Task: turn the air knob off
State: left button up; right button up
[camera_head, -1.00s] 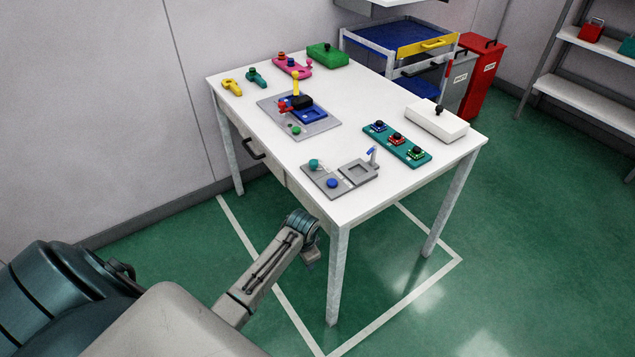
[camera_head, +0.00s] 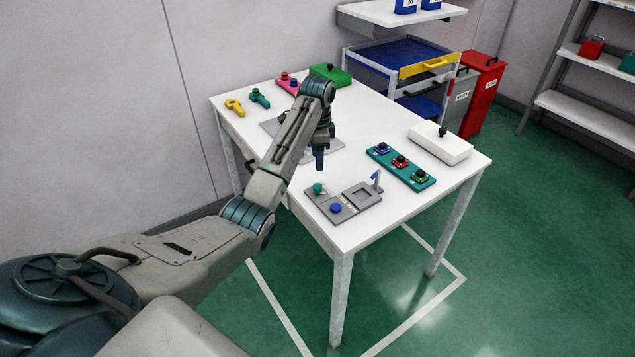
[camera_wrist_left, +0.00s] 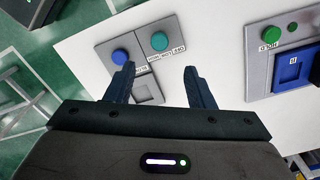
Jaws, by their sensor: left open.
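A grey panel (camera_head: 325,206) at the table's front edge carries a teal round knob (camera_head: 317,188) and a blue round knob (camera_head: 336,209). In the left wrist view the blue knob (camera_wrist_left: 120,57) and the teal knob (camera_wrist_left: 158,41) sit beyond the fingertips, with small labels beside them. The label print is too small to tell which knob is air. My left gripper (camera_head: 320,162) points down above the table, behind the teal knob in the head view. In the left wrist view its fingers (camera_wrist_left: 160,73) are apart and empty. My right gripper is out of view.
A grey square recess plate (camera_head: 376,201) adjoins the panel, with an upright blue-tipped lever (camera_head: 376,178). My left arm largely hides another grey panel (camera_head: 270,126).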

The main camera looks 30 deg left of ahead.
aim_at(317, 186)
pick_arm(q)
notch_tip(317, 186, down, 9)
jog(key=shift+f+p, duration=0.2)
jog(key=shift+p, duration=0.85)
jog(key=shift+f, duration=0.5)
jog(key=c, duration=1)
